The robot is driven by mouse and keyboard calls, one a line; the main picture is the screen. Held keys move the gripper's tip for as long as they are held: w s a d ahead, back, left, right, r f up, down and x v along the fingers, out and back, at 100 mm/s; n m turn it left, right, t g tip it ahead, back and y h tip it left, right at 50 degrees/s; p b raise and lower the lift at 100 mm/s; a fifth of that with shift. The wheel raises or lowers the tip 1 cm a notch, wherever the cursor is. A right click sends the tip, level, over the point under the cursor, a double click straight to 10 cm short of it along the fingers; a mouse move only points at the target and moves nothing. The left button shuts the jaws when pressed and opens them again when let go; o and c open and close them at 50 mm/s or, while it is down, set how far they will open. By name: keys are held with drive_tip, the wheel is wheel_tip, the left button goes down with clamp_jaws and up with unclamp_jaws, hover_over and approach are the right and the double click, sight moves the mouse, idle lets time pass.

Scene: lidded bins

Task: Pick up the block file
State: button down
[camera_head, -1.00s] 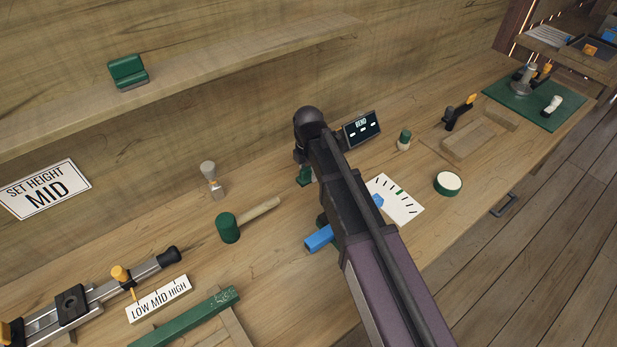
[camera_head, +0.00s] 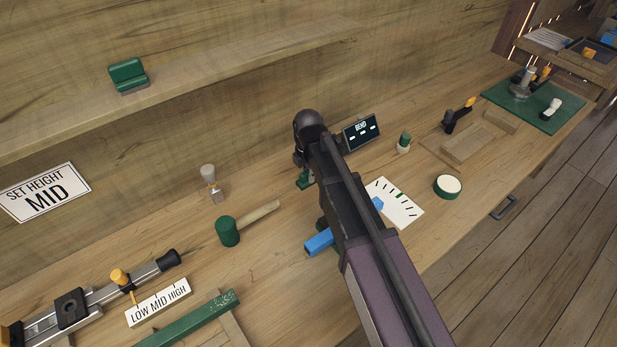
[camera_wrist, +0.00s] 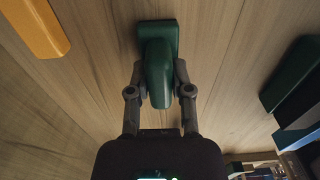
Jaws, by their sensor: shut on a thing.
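The block file (camera_wrist: 158,78) shows in the wrist view as a green, rounded grip on a wider, flat green base. My gripper (camera_wrist: 158,72) has one finger on each side of the grip and is shut on it. The base lies beyond the fingertips, over or on the wood; I cannot tell whether it touches. In the head view a small green part (camera_head: 304,179) shows beside my wrist, probably the same file. My arm hides most of it and the fingers there.
A dark display (camera_head: 361,131) stands close right of my wrist. A blue bar (camera_head: 319,242) lies partly under my arm. A shelf (camera_head: 200,75) runs above the bench.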

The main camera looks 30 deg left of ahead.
sight(308, 171)
drive_tip(key=shift+r, duration=0.1)
wheel_tip(308, 171, up, 10)
drive_tip(key=p, duration=1)
idle(0.6)
drive_tip(key=c, duration=1.1)
unclamp_jaws()
clamp_jaws()
